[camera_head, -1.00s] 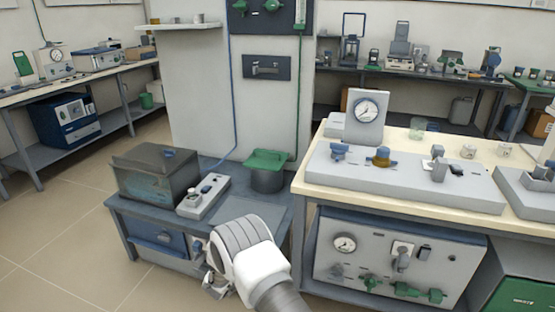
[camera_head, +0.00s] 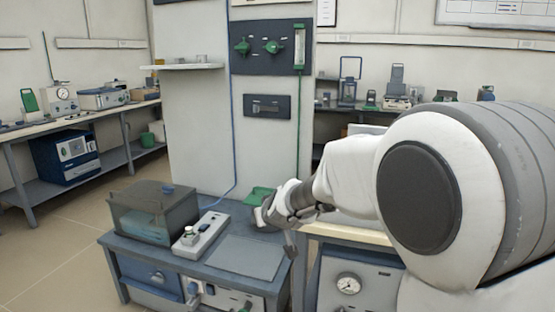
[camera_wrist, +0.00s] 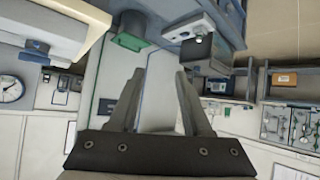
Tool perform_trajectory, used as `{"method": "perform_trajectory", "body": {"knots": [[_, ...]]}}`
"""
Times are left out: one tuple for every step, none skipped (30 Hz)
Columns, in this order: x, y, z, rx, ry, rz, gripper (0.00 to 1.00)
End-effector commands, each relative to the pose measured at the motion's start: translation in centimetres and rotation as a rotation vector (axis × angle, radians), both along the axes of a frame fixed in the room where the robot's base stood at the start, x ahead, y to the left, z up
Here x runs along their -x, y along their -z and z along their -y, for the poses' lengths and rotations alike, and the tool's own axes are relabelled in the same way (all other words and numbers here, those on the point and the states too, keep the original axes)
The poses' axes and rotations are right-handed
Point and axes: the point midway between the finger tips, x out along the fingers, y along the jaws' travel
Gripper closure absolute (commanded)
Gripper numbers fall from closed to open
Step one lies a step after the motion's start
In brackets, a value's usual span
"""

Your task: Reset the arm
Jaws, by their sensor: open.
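My gripper (camera_wrist: 157,82) is open and empty in the wrist view, its two dark fingers apart with nothing between them. In the head view my arm reaches in from the right across the middle. Its end hangs above the back right of the low blue-grey bench (camera_head: 245,257), and the fingers are too small there to tell their gap. The arm hides much of the cream-topped bench (camera_head: 345,235) on the right.
On the low bench stand a dark-lidded tank (camera_head: 150,212), a grey control box (camera_head: 203,236) and a green-lidded pot (camera_head: 257,195), partly behind my arm. A wall panel with green valves (camera_head: 271,47) rises behind. Floor (camera_head: 50,250) is clear at left.

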Motion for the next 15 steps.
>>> {"method": "perform_trajectory", "body": {"knots": [[1.5, -1.0, 1.0, -0.012, 0.003, -0.014, 0.51], [2.4, -1.4, 1.5, -0.018, 0.002, -0.027, 0.51], [3.7, -2.0, 2.2, -0.025, 0.004, -0.045, 0.51], [4.7, -2.3, 2.7, -0.03, 0.006, -0.059, 0.51], [5.7, -2.7, 3.2, -0.034, 0.007, -0.073, 0.51], [7.1, -3.1, 4.0, -0.039, 0.013, -0.092, 0.51], [8.1, -3.3, 4.5, -0.041, 0.017, -0.107, 0.51], [9.2, -3.5, 5.0, -0.043, 0.022, -0.121, 0.51], [10.6, -3.6, 5.8, -0.047, 0.03, -0.141, 0.51], [11.8, -3.7, 6.4, -0.046, 0.037, -0.156, 0.51], [12.9, -3.8, 6.9, -0.047, 0.045, -0.171, 0.51], [14.4, -3.9, 7.6, -0.047, 0.056, -0.191, 0.51], [15.5, -3.9, 8.2, -0.047, 0.068, -0.206, 0.51], [16.7, -3.8, 8.8, -0.045, 0.078, -0.222, 0.51], [18.3, -3.6, 9.5, -0.043, 0.093, -0.243, 0.51]]}}
